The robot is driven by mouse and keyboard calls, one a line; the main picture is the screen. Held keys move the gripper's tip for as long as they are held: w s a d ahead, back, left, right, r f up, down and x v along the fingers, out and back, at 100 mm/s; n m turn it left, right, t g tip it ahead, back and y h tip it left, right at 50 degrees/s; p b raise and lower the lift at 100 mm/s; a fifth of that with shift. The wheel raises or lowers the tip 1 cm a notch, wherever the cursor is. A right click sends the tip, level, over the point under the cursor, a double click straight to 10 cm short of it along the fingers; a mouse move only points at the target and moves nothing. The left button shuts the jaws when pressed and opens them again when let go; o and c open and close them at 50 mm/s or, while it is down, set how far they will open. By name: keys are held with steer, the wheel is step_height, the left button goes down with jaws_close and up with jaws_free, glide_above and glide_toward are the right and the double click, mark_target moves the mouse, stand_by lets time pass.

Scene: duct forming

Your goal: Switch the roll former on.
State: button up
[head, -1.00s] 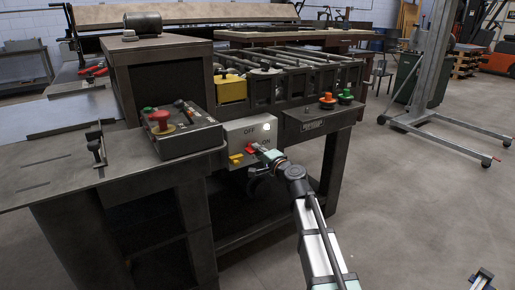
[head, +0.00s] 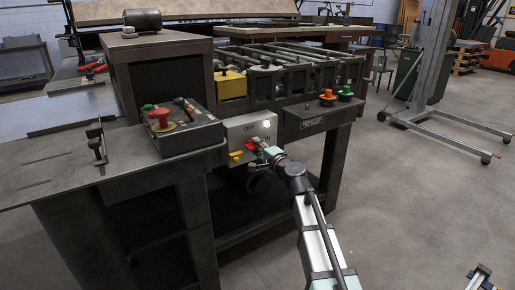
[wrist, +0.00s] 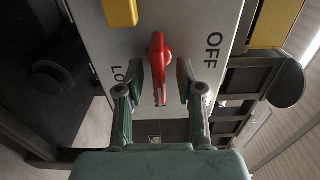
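In the wrist view, my gripper (wrist: 163,76) is open, with one finger on each side of the handle. The left fingertip is close to the handle and a gap shows on the right; contact cannot be told. The OFF label (wrist: 213,50) is right of the handle, and the other label is partly covered by the left finger.
A yellow part (head: 236,156) sits on the panel beside the handle. A control box (head: 185,130) with a red mushroom button stands to the left. Orange and green buttons (head: 336,97) stand on a ledge to the right.

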steer(key=shift+s, duration=0.15)
steer(key=v, duration=1.1)
steer(key=shift+s+d, duration=0.3)
